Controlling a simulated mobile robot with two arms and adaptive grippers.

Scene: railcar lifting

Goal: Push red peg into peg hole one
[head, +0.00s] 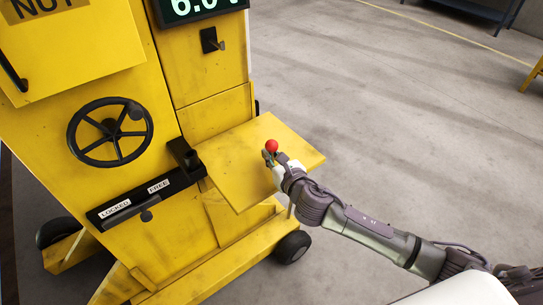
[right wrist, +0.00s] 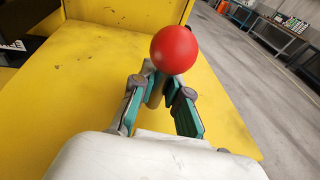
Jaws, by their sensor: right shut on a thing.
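The red peg (head: 271,146) shows as a round red ball head above my right gripper (head: 271,158). In the right wrist view the red peg (right wrist: 174,50) stands beyond the fingertips of my right gripper (right wrist: 158,88), which are shut on it below the ball. The peg's lower part is hidden by the fingers. The gripper is over the yellow shelf (head: 245,150) of the machine. I cannot make out peg hole one for certain; a black bracket (head: 184,156) sits at the shelf's left edge. My left gripper is not in view.
The yellow machine carries a black handwheel (head: 110,132), a slotted plate marked LOCKED and FREE (head: 137,200), and a small black lever (head: 211,40). Wheels (head: 292,247) stick out at its base. The grey floor to the right is open. Workbenches (right wrist: 265,35) stand far off.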

